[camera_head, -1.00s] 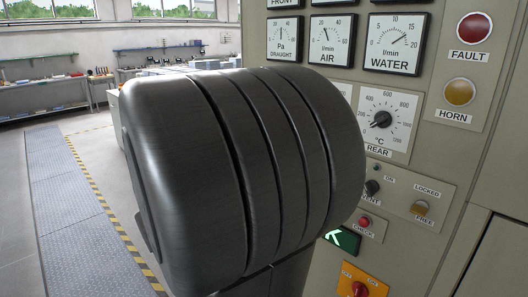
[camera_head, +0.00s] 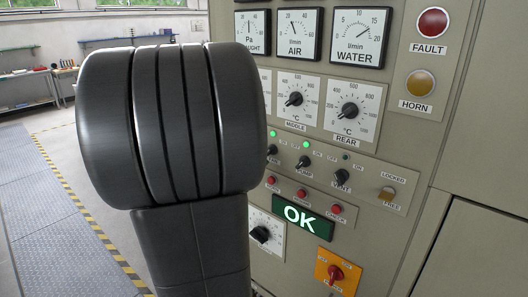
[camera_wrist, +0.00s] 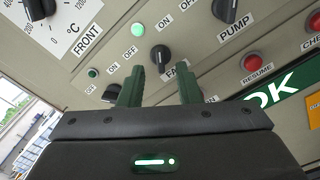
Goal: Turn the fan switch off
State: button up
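The fan switch is a black rotary knob (camera_wrist: 160,55) on the beige panel, in the middle of the wrist view. Its label is partly hidden behind a finger, with "FA" readable. A lit green lamp (camera_wrist: 138,29) sits above it, between OFF on the left and ON on the right. My gripper (camera_wrist: 162,78) is open and empty, with its two green fingers below the knob in the picture, one on each side. I cannot tell whether they touch it. In the head view the fan knob (camera_head: 272,151) shows just right of my arm, which hides my gripper.
The pump knob (camera_head: 303,162) and vent knob (camera_head: 341,176) are close on the right. Red buttons (camera_head: 301,194), a green OK display (camera_head: 303,218) and an orange plate with a red switch (camera_head: 336,273) sit below. Temperature dials (camera_head: 347,110) are above.

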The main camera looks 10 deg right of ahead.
jog(key=shift+p+x, duration=0.35)
jog(key=shift+x, duration=1.7)
grip_shut()
